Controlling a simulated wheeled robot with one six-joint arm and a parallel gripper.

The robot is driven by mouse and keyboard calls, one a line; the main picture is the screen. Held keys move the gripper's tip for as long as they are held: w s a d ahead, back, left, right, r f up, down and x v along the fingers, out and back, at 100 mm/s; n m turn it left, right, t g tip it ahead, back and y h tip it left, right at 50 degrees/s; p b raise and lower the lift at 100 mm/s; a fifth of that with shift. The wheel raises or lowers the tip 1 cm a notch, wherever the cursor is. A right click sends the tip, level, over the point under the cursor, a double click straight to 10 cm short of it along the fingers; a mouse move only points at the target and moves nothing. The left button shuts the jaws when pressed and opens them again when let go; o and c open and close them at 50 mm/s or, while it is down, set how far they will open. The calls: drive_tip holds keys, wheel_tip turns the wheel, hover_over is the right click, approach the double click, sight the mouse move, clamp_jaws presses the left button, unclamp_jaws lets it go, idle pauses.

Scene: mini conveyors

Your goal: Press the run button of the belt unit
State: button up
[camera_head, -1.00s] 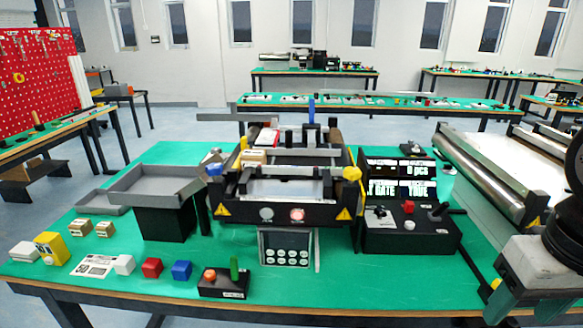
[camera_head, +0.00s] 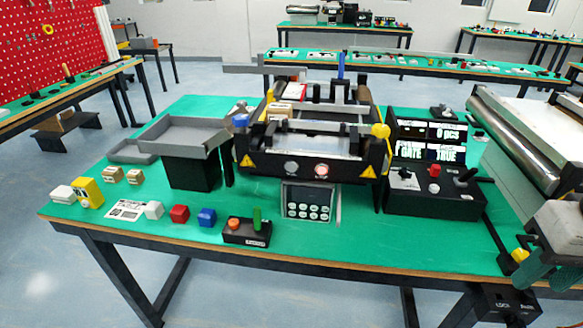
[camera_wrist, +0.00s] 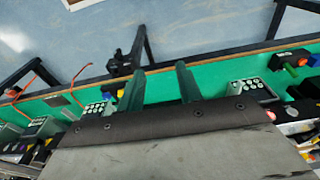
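The belt unit (camera_head: 262,158) stands mid-table in the head view, with yellow warning triangles on its black front. Its front carries a pale round button (camera_head: 291,168) and a red-lit round button (camera_head: 322,170); I cannot read which is the run button. A keypad panel (camera_head: 308,203) sits below them. A small black box (camera_head: 245,236) with an orange knob and a green lever stands in front. My gripper (camera_head: 540,272) is at the far right of the head view, well away from the buttons. In the wrist view my gripper (camera_wrist: 160,72) has its two green fingers apart with nothing between them.
A black control box (camera_head: 434,200) with a red button and joystick stands right of the belt unit. A grey tray (camera_head: 178,135) on a black stand is to its left. Red and blue blocks (camera_head: 207,217) lie at the front. A roller conveyor (camera_head: 530,140) is at the right.

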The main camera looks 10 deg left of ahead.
clamp_jaws()
idle(1.4)
